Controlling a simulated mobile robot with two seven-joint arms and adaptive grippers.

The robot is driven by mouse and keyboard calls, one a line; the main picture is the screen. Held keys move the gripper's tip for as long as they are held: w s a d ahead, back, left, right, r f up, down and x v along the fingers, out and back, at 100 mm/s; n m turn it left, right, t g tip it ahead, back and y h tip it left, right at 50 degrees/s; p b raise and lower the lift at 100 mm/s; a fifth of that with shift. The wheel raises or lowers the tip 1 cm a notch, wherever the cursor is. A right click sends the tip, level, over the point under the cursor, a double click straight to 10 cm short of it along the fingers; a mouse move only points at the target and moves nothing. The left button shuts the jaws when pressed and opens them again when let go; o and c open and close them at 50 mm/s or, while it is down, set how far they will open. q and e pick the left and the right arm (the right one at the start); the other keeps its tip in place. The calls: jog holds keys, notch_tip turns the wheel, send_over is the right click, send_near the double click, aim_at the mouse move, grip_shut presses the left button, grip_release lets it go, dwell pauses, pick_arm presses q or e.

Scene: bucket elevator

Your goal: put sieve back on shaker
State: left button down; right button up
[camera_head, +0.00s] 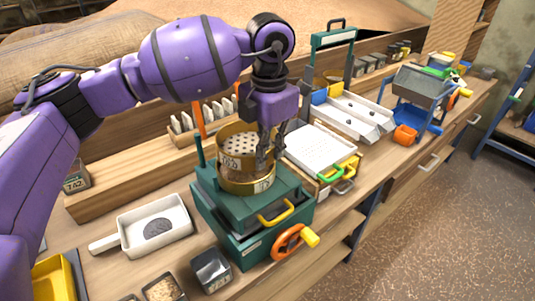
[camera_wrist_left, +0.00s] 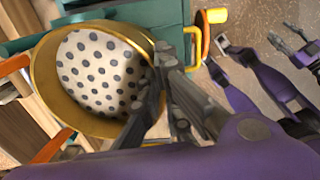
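The brass sieve (camera_head: 236,142) has a perforated pale bottom and a label on its wall. It sits over a second brass ring (camera_head: 246,184) on the green shaker (camera_head: 252,212), shifted slightly left of it. Whether it is fully seated I cannot tell. My left gripper (camera_head: 268,155) is at the sieve's right side with its fingers closed about the wall. The left wrist view shows the sieve (camera_wrist_left: 98,72) from above, with my left gripper (camera_wrist_left: 163,62) across its rim. My right gripper (camera_wrist_left: 284,34) shows at that view's right edge, empty, its fingers apart.
An orange handwheel (camera_head: 288,242) and yellow handle (camera_head: 275,214) are at the shaker's front. White trays (camera_head: 320,148) stand right, and a wooden rack (camera_head: 130,178) is behind.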

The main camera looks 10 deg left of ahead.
pick_arm(q)
jog(key=shift+f, duration=0.4)
jog(key=shift+f, duration=0.15)
jog(key=shift+f, duration=0.5)
jog(key=c, duration=2.5)
grip_release()
jog(key=o, duration=0.5)
jog(key=shift+r, duration=0.15)
jog(key=shift+r, duration=0.35)
notch_tip(320, 180, up, 12)
jog(key=shift+s+d+r, duration=0.1)
jog(key=shift+d, duration=0.05)
